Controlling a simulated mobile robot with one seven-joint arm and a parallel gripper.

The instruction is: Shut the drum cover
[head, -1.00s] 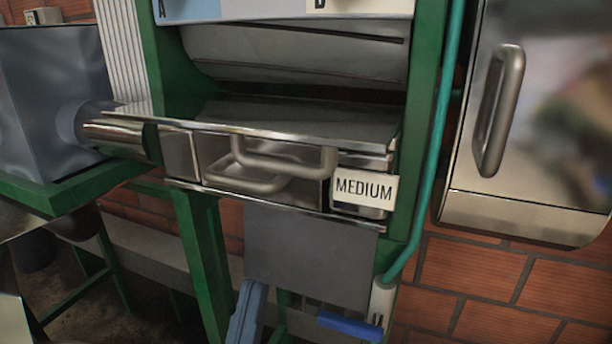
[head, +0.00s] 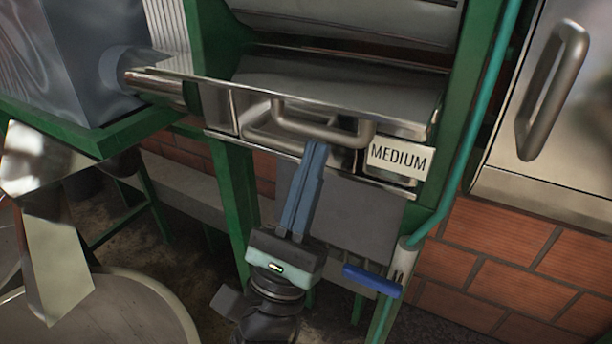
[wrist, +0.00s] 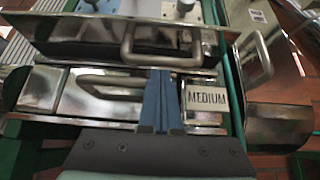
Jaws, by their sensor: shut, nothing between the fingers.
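The drum cover appears to be the shiny metal panel (head: 345,88) with a bar handle (head: 310,128) on the green-framed machine. It juts out toward me below a curved metal surface, so it looks open. In the wrist view the handle (wrist: 160,60) hangs on the panel's front face (wrist: 75,35). My gripper (head: 317,148) points up from below, its blue fingers together and empty. The fingertips are just under the handle's lower bar. In the wrist view my gripper (wrist: 161,75) shows near the handle; I cannot tell whether they touch.
A white MEDIUM label (head: 399,158) is right of the fingers. A blue lever (head: 372,281) and a teal pipe (head: 478,130) are at the right. A metal door with a handle (head: 552,90) stands farther right. A grey box (head: 80,60) is at the left.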

